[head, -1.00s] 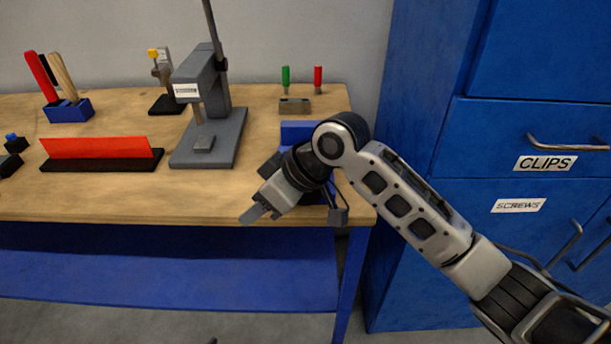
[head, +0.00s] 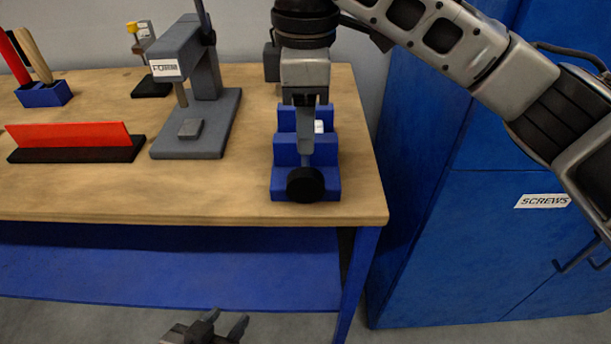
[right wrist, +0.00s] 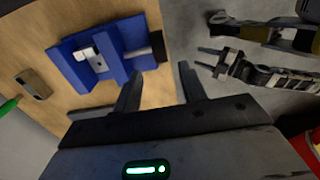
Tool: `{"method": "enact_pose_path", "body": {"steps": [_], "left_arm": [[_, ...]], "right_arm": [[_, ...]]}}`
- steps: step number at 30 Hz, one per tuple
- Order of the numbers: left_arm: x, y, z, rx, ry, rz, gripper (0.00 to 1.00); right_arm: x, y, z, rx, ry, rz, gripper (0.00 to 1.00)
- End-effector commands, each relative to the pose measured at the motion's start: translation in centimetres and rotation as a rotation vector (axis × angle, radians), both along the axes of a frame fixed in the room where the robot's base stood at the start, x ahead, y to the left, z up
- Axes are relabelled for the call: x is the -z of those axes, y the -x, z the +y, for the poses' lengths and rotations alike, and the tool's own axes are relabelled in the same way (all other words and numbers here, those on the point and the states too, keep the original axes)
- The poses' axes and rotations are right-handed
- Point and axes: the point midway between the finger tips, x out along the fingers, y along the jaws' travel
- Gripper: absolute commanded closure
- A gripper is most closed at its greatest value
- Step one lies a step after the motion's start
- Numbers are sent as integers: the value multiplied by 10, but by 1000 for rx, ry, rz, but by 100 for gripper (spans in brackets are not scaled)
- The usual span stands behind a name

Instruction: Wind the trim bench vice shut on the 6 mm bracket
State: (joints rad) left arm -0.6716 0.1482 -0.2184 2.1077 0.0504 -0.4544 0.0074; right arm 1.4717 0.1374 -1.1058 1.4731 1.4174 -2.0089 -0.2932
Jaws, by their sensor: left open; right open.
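The blue bench vice (head: 280,182) stands at the right front corner of the wooden bench, its round black handle knob (head: 305,185) facing the front edge. In the right wrist view the vice (right wrist: 133,32) shows with the knob (right wrist: 157,46) and a pale metal bracket (right wrist: 93,54) between its jaws. A bit of the bracket (head: 319,127) also shows in the head view. My right gripper (head: 307,148) is open, fingers downward over the vice; in its wrist view the fingers (right wrist: 160,82) are empty and apart from the knob. My left gripper (head: 217,326) is open and empty, low before the bench.
An arbor-type press (head: 205,130) stands left of the vice, with a red-topped black block (head: 75,140) further left. A blue tool holder (head: 45,95) is at the back left. Blue cabinets (head: 450,230) stand close on the right. The bench front left of the vice is clear.

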Motion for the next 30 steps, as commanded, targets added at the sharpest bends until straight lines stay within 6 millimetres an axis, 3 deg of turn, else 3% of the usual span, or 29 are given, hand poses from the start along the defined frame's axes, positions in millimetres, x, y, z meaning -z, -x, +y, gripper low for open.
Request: {"method": "enact_pose_path", "body": {"steps": [1, 6, 12, 18, 27, 30], "left_arm": [[3, 0, 0, 0, 2, 0, 57], [3, 1, -1, -1, 7, 0, 57], [2, 0, -1, -3, 10, -3, 57], [1, 0, -2, -6, 15, -5, 57], [1, 0, -1, -7, 15, -4, 57], [2, 0, -1, -7, 15, -4, 57]], "right_arm": [[15, 0, 0, 0, -1, 4, 58], [49, 0, -1, 2, 1, 1, 58], [81, 0, 0, 2, 0, 0, 58], [96, 0, 0, 2, -1, -2, 58], [97, 0, 0, 1, -1, -2, 58], [97, 0, 0, 1, -1, -2, 86]]}}
